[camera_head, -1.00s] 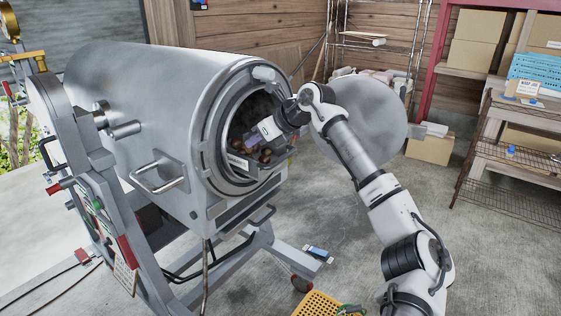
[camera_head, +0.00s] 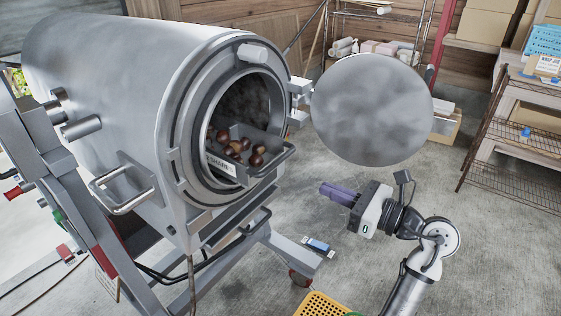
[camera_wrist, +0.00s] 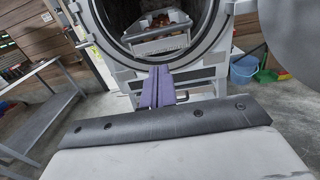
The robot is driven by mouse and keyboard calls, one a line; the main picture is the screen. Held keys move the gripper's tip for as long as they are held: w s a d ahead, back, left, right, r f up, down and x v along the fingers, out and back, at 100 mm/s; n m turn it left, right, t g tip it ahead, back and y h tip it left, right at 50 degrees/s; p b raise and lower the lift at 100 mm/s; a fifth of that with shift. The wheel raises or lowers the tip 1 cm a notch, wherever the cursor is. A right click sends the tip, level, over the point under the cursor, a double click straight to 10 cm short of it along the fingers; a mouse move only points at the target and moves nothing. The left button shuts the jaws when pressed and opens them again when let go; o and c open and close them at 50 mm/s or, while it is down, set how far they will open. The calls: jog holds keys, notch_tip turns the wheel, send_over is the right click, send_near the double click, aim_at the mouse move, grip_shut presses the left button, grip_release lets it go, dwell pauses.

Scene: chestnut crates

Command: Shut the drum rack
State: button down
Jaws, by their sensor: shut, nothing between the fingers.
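The steel drum (camera_head: 110,90) lies on its side on a stand, its round mouth facing right. Its round door (camera_head: 370,108) stands swung open to the right on a hinge. A grey rack (camera_head: 262,146) with a handle holds several chestnuts and sticks partly out of the mouth; a label is on its side. In the wrist view the rack (camera_wrist: 160,47) is ahead, inside the opening. My gripper (camera_head: 325,189) is shut and empty, apart from the rack, to its right and below the door. The purple fingers (camera_wrist: 157,70) point toward the drum in the wrist view.
A yellow crate (camera_head: 322,305) stands on the floor at the bottom. A blue and white object (camera_head: 318,246) lies near the stand's foot. Wire shelves (camera_head: 515,140) are at the right. The floor between drum and shelves is mostly clear.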

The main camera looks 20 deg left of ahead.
jog(key=p, duration=0.5)
send_near(250, 162)
jog(key=shift+w+a+r, duration=0.15)
jog(key=shift+a+r, duration=0.3)
jog(key=shift+r, duration=0.25)
jog(key=b+x, duration=0.1)
jog(key=x, duration=0.8)
jog(key=shift+w, duration=0.1)
jog(key=shift+r, duration=0.2)
